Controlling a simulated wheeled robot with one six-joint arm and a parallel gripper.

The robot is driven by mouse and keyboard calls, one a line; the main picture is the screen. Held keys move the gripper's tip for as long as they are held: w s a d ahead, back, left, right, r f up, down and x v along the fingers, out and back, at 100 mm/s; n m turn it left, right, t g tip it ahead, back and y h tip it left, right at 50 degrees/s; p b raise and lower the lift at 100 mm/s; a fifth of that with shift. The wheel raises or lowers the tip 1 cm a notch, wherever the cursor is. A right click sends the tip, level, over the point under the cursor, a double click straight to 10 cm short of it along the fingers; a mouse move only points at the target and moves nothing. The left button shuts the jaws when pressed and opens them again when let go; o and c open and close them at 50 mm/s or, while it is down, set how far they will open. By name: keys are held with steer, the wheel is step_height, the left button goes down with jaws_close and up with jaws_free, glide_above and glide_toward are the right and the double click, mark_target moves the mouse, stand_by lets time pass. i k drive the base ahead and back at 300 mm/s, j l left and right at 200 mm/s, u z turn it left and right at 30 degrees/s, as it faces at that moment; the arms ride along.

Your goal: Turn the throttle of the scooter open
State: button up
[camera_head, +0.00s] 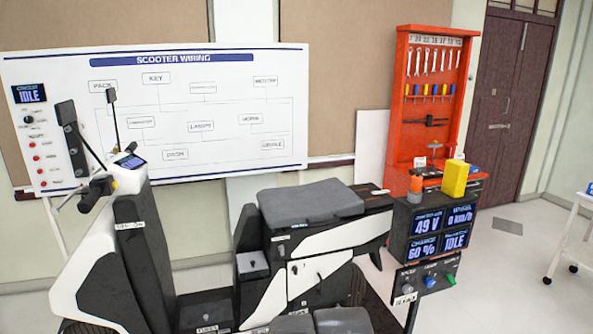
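The scooter (312,242) stands on the left and middle, its front shield (95,270) at the left and its grey seat (310,201) to the right. Its handlebar carries a small lit dash (130,162) and two dark mirrors on stalks. A black grip (95,194) with a thin lever shows at the handlebar's left end. I cannot tell whether this grip is the throttle; the handlebar's other end is hidden or unclear. The display box (432,233) reads 49 V, 0 km/h, 60 % and IDLE. My gripper is not in view.
A wiring board (228,130) stands behind the scooter, with an IDLE screen on its left. An orange tool cabinet (398,120) stands at the back right. A yellow block (454,179) and an orange bottle sit on the display box. A white cart (575,235) is at the right edge. Floor between is open.

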mark_target(133, 146)
steer(key=u, duration=1.05)
